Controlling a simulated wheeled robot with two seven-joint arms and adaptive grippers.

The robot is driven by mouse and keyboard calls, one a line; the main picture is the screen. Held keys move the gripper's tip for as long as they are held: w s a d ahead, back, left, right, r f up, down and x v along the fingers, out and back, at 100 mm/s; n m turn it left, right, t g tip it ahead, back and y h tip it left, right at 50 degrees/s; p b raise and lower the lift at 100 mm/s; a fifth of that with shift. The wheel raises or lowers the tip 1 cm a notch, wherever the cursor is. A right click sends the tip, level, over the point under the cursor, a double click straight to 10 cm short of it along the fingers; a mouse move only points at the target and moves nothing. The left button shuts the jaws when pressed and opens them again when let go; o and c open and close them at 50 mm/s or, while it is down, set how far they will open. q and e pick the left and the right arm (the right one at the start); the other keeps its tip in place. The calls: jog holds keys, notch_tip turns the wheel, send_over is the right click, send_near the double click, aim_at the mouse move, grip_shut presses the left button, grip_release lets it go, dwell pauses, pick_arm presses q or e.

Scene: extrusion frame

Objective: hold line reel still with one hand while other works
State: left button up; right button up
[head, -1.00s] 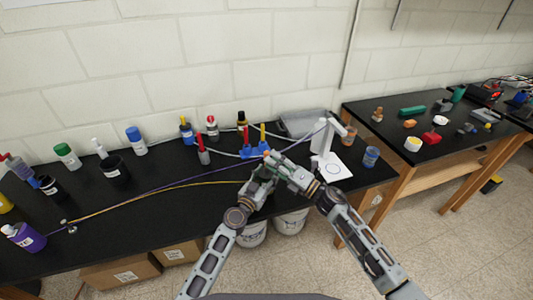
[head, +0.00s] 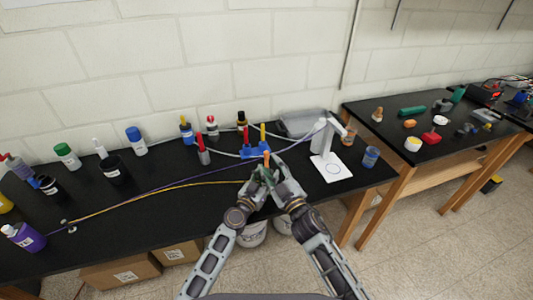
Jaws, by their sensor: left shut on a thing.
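My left gripper (head: 258,184) is over the front edge of the black bench and shut on a small green and orange thing (head: 267,167), mostly hidden by the fingers. I cannot tell for sure that this is the line reel. My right gripper (head: 279,182) is close against it from the right; its fingers overlap the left gripper, and whether they are open or shut is unclear. A yellow line (head: 155,194) runs from the bench's left end to the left gripper. A blue-purple line (head: 190,178) runs beside it, then rises toward the white stand (head: 326,140).
A blue rack (head: 255,151) with red and yellow upright tools stands just behind my grippers. Bottles and dark cups line the back left. The middle-left bench is mostly clear.

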aim_at(267, 154)
jog(key=m+h, duration=0.1)
jog(key=m, duration=0.2)
jog(key=s+d+f+m+h, duration=0.1)
jog(key=m, duration=0.2)
jog(key=s+m+h, duration=0.1)
jog(key=m+h, duration=0.1)
jog(key=m, duration=0.1)
jog(key=shift+s+d+f+m+g, duration=0.2)
jog(key=shift+s+f+m+g, duration=0.05)
jog(key=shift+f+m+g, duration=0.05)
jog(key=shift+w, duration=0.1)
jog(key=shift+x, duration=5.9)
jog(key=shift+c, duration=0.4)
grip_shut()
